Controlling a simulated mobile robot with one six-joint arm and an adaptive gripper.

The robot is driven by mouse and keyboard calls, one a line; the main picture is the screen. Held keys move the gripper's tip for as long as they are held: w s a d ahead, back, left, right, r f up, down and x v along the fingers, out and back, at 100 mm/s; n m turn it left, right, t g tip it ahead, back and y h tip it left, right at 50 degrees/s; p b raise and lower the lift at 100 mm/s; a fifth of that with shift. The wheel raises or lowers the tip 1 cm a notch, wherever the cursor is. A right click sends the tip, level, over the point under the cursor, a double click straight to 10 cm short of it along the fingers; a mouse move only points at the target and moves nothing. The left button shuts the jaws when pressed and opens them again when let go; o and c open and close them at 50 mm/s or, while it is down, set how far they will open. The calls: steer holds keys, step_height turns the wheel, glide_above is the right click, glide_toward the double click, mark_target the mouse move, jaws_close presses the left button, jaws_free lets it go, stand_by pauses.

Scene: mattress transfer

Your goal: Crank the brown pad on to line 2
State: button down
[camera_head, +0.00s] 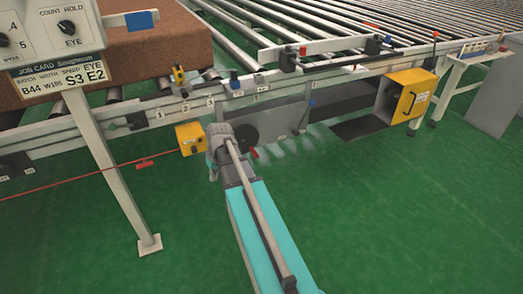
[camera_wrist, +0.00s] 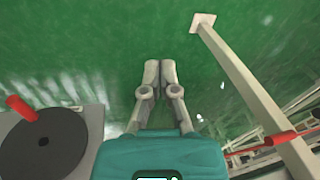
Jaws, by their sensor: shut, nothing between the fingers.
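The brown pad (camera_head: 160,45) is a thick block lying on rollers at the upper left of the head view. A crank, a dark disc (camera_head: 245,135) with a red handle (camera_head: 254,153), is on the front of the conveyor. In the wrist view the disc (camera_wrist: 45,145) and its upright red handle (camera_wrist: 20,108) are at the lower left. My gripper (camera_wrist: 160,64) is shut and empty, to the right of the crank in that view and apart from it, over green floor. In the head view my arm hides most of it.
Small numbered tags (camera_head: 186,108) line the conveyor rail. A yellow box (camera_head: 190,138) sits beside my wrist, and a larger yellow box (camera_head: 407,95) is farther right. A red cord (camera_head: 80,180) and a control panel post (camera_head: 115,175) stand left. Green floor is clear in front.

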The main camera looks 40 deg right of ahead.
mark_target(246, 144)
steer(key=w+d+r+t, duration=0.1)
steer(key=d+t, duration=0.1)
steer(key=d, duration=1.5)
steer(key=d+r+m+t+y+p, duration=0.1)
steer(key=d+r+t, duration=0.1)
steer(key=d, duration=1.5)
steer(key=shift+w+d+r, duration=0.15)
steer(key=shift+w+r, duration=0.05)
steer(key=shift+w, duration=0.15)
steer(key=shift+f, duration=0.15)
steer(key=w+a+f+b, duration=0.5)
steer(key=a+f+b, duration=0.1)
steer(key=f+b, duration=0.3)
steer(key=shift+a+f+b, duration=0.35)
steer(key=shift+f+b, duration=0.05)
steer(key=shift+b, duration=0.1)
